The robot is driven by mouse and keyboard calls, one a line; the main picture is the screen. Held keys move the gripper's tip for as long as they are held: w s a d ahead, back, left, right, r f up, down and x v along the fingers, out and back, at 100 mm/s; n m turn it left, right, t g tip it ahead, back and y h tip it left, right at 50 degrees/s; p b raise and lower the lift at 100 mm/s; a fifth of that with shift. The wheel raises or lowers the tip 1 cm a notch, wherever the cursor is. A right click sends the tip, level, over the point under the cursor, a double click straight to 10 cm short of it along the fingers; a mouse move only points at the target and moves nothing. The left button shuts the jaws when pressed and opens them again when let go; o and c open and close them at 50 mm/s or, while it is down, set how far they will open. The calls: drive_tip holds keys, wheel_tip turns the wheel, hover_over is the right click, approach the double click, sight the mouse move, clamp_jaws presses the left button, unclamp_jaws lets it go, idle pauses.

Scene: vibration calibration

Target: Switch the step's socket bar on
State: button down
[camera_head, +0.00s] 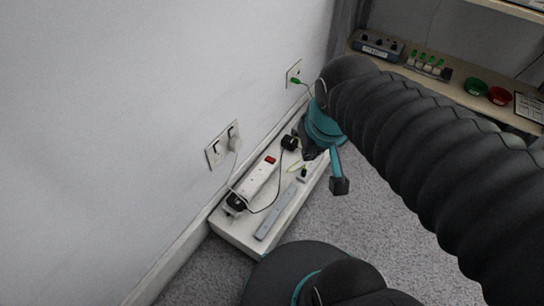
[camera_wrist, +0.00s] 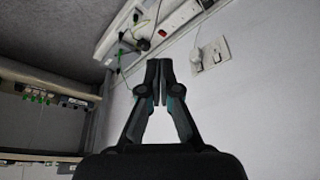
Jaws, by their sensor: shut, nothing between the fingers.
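The white socket bar (camera_head: 257,180) lies along the low step (camera_head: 238,238) against the wall. Its red switch (camera_head: 271,160) is at the bar's far end; whether it is pressed is too small to tell. A black plug (camera_head: 236,201) sits at the bar's near end. In the wrist view the bar (camera_wrist: 186,16) and red switch (camera_wrist: 162,33) show beyond the fingertips, upside down. My gripper (camera_wrist: 159,62) is shut and empty, apart from the bar. In the head view my arm hides part of the gripper, over the step's far part.
A black adapter (camera_head: 290,142) and thin cables lie near the bar's far end. A grey strip (camera_head: 276,211) lies on the step. Wall sockets (camera_head: 222,147) with a white plug are above. A shelf (camera_head: 440,82) with small devices and bowls stands at right.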

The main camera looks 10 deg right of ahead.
drive_tip(key=w+f+n+g, duration=0.3)
drive_tip(key=w+f+g, duration=0.2)
drive_tip(key=w+f, duration=0.85)
drive_tip(key=n+h, duration=0.1)
drive_tip(key=n, duration=1.9)
hover_over(273, 160)
drive_tip(key=w+a, duration=0.1)
drive_tip(key=a, duration=0.1)
wheel_tip(273, 160, down, 18)
drive_tip(key=n, duration=0.3)
drive_tip(key=shift+w+d+r+n, duration=0.2)
drive_tip(key=shift+d+r+n, duration=0.05)
drive_tip(key=shift+n, duration=0.15)
drive_tip(key=shift+f, duration=0.1)
drive_tip(key=f, duration=0.9)
drive_tip(key=s+d+f+b, duration=0.1)
drive_tip(key=f, duration=0.3)
drive_tip(key=shift+s+d+f, duration=0.1)
drive_tip(key=shift+f, duration=0.3)
